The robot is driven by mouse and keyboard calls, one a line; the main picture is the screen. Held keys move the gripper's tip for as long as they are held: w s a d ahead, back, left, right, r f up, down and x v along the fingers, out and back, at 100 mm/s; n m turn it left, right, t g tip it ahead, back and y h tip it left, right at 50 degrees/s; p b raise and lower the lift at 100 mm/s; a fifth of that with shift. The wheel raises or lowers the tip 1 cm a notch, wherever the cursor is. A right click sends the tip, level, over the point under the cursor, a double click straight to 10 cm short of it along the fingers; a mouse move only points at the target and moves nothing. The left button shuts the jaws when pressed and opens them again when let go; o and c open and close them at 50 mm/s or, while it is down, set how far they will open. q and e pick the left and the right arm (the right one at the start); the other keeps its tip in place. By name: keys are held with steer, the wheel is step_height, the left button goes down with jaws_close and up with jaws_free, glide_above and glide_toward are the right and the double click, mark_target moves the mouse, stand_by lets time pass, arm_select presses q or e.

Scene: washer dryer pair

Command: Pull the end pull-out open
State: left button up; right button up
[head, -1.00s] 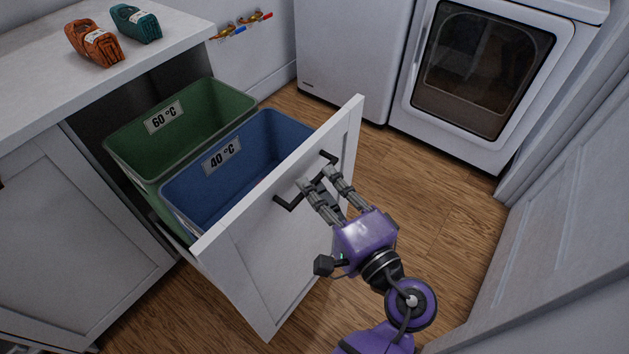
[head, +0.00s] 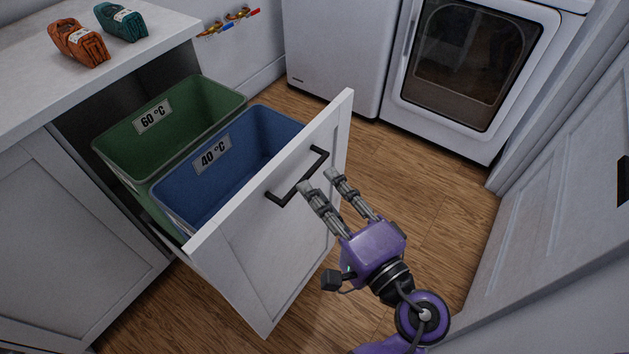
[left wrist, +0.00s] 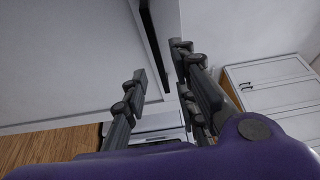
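The end pull-out stands well out of the cabinet, its white front panel (head: 265,245) facing me. It carries a green bin (head: 165,137) marked 60 °C and a blue bin (head: 225,165) marked 40 °C. The black bar handle (head: 298,180) is on the front panel, and in the left wrist view a dark bar (left wrist: 154,40) runs along a pale panel. My left gripper (head: 318,181) is just in front of the handle, its fingers spread with nothing between them. It also shows in the left wrist view (left wrist: 160,62). My right gripper is not in view.
An orange folded bundle (head: 78,44) and a teal one (head: 122,22) lie on the white countertop (head: 50,90). A white front-loading machine (head: 395,115) stands at the back. A white panelled door (head: 560,210) is at the right. Wooden floor (head: 430,190) is clear between.

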arm_select(q)
steer(key=shift+v, duration=2)
